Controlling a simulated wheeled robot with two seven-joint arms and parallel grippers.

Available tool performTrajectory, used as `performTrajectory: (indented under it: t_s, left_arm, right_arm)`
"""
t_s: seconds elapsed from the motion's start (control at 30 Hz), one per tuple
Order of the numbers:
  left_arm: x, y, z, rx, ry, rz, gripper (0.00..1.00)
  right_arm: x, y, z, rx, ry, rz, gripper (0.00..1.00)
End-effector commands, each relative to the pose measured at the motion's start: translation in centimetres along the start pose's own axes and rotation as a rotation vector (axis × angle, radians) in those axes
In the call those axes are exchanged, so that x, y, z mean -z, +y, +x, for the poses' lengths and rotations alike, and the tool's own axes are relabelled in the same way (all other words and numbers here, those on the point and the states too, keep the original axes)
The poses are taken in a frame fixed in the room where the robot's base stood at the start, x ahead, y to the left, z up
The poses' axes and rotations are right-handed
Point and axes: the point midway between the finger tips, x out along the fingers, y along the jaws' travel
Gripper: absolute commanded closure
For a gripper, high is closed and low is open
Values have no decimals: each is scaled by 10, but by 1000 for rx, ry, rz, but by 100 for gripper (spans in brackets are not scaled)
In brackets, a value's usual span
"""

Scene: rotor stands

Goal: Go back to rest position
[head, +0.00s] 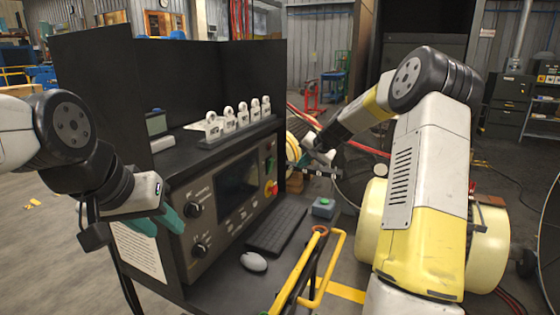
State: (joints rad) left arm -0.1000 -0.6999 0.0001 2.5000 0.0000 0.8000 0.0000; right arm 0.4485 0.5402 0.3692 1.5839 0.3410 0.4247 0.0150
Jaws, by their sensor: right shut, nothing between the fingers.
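My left gripper (168,228) has teal fingers and hangs at the left, in front of the lower left of the control console. Its two fingertips show apart with nothing visible between them. My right gripper (294,158) is beyond the console's right end, near a pale yellow round part (296,130). It is shut with nothing in it, and my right arm partly hides the area around it.
The control console (185,245) carries a row of white rotor stands (240,118) on top. A yellow rail (335,262) stands at the front. Open floor (35,240) shows at left.

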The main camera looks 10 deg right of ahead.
Motion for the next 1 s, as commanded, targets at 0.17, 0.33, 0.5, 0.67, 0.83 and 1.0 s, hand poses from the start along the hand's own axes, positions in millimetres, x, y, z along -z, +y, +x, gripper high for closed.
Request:
performTrajectory:
  t_s: [0.17, 0.33, 0.5, 0.67, 0.83, 1.0]
  left_arm:
    - [0, 0, 0, 0, 0, 0, 64]
    - [0, 0, 0, 0, 0, 0, 64]
    - [0, 0, 0, 0, 0, 0, 64]
    - [0, 0, 0, 0, 0, 0, 64]
    - [0, 0, 0, 0, 0, 0, 64]
    - [0, 0, 0, 0, 0, 0, 64]
  right_arm:
    - [-38, -35, -54, -39, -25, -134, 100]
    - [-99, -56, -129, -100, -55, -291, 100]
    - [-163, -54, -201, -151, -74, -414, 100]
    - [-225, -34, -259, -180, -86, -503, 100]
    - [-282, -4, -299, -190, -100, -569, 100]
    - [-315, 19, -316, -188, -113, -602, 100]
